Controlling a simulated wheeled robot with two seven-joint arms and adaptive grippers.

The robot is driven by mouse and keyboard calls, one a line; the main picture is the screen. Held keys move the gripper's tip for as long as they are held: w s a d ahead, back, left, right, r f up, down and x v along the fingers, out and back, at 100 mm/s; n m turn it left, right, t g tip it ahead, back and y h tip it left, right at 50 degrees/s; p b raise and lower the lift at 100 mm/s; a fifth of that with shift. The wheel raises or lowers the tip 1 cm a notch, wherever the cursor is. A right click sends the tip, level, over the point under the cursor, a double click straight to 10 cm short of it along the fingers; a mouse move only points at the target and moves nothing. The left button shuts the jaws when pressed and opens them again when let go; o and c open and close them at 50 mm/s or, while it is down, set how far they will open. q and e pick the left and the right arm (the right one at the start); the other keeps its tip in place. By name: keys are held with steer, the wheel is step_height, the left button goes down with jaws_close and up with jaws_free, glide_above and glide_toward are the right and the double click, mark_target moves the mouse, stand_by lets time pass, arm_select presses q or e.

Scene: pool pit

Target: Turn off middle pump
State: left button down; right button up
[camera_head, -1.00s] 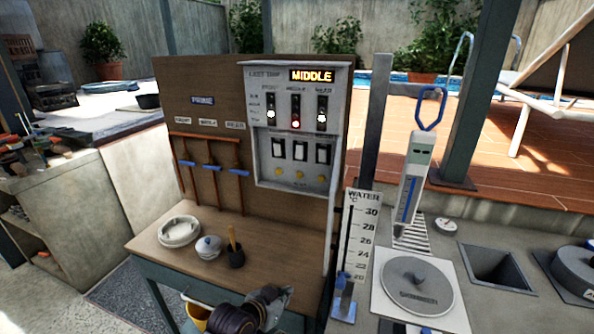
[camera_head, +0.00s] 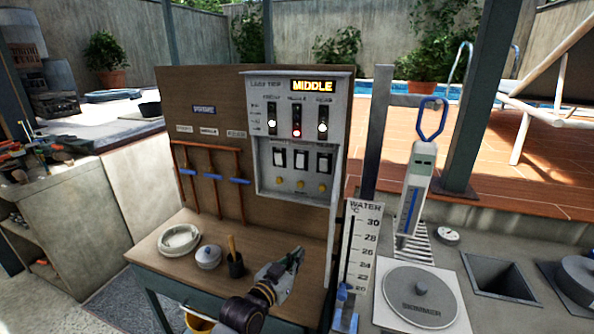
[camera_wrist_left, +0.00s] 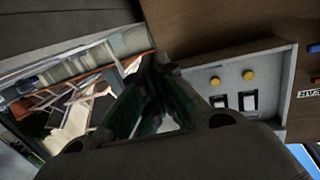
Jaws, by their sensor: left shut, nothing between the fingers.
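The white control panel (camera_head: 252,130) is mounted on a brown board and has a lit display (camera_head: 312,86) reading MIDDLE. Below it are three indicator lights; the middle light (camera_head: 297,133) is red and the outer two are white. The middle rocker switch (camera_head: 301,159) sits between two similar ones, above a row of yellow buttons (camera_head: 299,185). My left gripper (camera_head: 296,254) is shut and empty, below the panel and apart from it. In the left wrist view the gripper (camera_wrist_left: 150,85) is dark, beside two switches (camera_wrist_left: 236,101). My right gripper is out of view.
The wooden shelf (camera_head: 160,262) below the board holds a white dish (camera_head: 179,240), a lidded pot (camera_head: 208,257) and a dark cup (camera_head: 236,265). Pipes with blue handles (camera_head: 240,181) are left of the panel. A water gauge (camera_head: 361,245) stands at right.

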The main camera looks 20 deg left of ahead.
arm_select(q)
steer(key=w+a+r+n+t+y, duration=0.1)
steer(key=w+a+r+t, duration=0.1)
steer(key=r+t, duration=0.2)
steer(key=w+a+r+n+t+y, duration=0.2)
steer(key=a+r+t, duration=0.1)
steer(key=r, duration=0.8)
steer(key=shift+t+y, duration=0.3)
steer(key=shift+t, duration=0.5)
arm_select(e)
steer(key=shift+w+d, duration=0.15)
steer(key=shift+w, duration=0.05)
arm_select(q)
steer(key=shift+a+r, duration=0.1)
steer(key=shift+r, duration=0.05)
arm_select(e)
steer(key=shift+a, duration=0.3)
arm_select(q)
steer(key=p, duration=0.2)
glide_toward(301, 155)
steer(key=shift+r, duration=1.7)
steer(key=shift+w+f, duration=0.15)
steer(key=shift+w, duration=0.75)
steer(key=shift+w+f, duration=0.2)
steer(key=shift+w, duration=0.75)
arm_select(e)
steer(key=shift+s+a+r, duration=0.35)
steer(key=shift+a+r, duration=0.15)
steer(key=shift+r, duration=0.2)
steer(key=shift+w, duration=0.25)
